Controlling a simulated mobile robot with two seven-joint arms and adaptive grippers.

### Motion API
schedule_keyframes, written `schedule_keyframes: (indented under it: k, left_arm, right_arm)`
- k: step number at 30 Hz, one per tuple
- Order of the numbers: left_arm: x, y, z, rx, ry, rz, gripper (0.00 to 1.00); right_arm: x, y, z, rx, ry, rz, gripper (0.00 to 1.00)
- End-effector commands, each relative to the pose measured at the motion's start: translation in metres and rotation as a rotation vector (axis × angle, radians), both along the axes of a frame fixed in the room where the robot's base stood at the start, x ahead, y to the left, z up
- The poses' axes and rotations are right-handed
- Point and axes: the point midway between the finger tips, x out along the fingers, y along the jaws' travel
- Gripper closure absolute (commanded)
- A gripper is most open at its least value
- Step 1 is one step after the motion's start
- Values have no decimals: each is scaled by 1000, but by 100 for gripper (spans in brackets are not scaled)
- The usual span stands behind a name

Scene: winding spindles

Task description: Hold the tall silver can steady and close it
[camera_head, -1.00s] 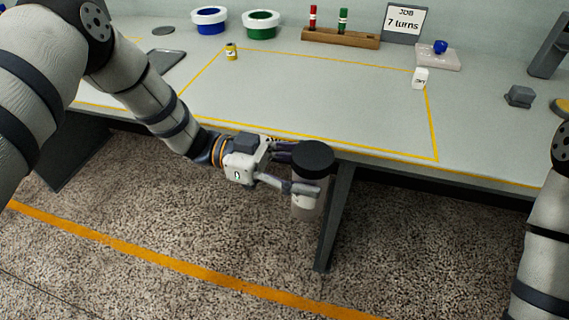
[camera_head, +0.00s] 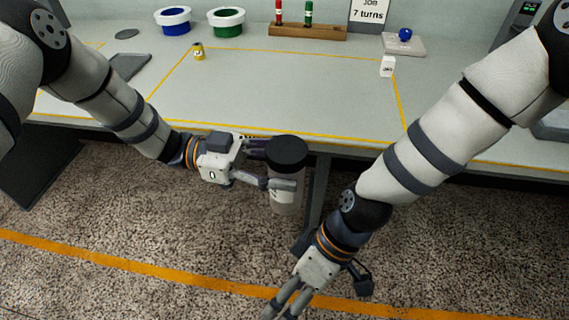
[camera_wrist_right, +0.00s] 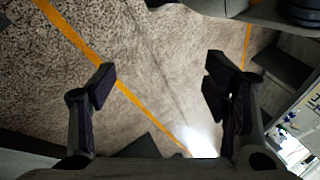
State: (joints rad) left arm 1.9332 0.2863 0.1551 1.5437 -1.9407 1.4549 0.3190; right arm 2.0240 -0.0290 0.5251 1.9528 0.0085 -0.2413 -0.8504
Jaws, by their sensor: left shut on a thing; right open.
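The tall can (camera_head: 286,200) is pale silver-grey with a white label and a black top (camera_head: 287,152). It stands upright in the air in front of the table's front edge. My left gripper (camera_head: 270,168) is shut around its upper body from the left. I cannot tell how tightly the black top sits. My right gripper (camera_head: 285,304) is below and right of the can, apart from it, pointing down over the floor. Its two fingers are spread and empty in the right wrist view (camera_wrist_right: 162,88).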

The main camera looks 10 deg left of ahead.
Motion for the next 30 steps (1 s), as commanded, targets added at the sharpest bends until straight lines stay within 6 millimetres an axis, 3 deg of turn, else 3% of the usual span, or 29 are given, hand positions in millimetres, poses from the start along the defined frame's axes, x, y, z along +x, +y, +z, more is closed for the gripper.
schedule_keyframes:
  k: [1,6,11,15,21,25,30]
  left_arm:
    - [0,0,1,-1,-1,0,100]
    - [0,0,1,-1,-1,0,100]
    - [0,0,1,-1,-1,0,100]
    - [0,0,1,-1,-1,0,100]
    - [0,0,1,-1,-1,0,100]
    - [0,0,1,-1,-1,0,100]
    - [0,0,1,-1,-1,0,100]
  right_arm:
    - [8,17,17,55,-24,88,30]
    - [20,68,85,249,-93,425,30]
    - [20,102,157,433,-166,750,30]
    - [74,78,197,443,-491,1390,30]
    - [133,46,249,321,-658,2025,30]
    - [153,34,271,254,-665,2234,30]
    - [161,28,281,224,-657,2323,30]
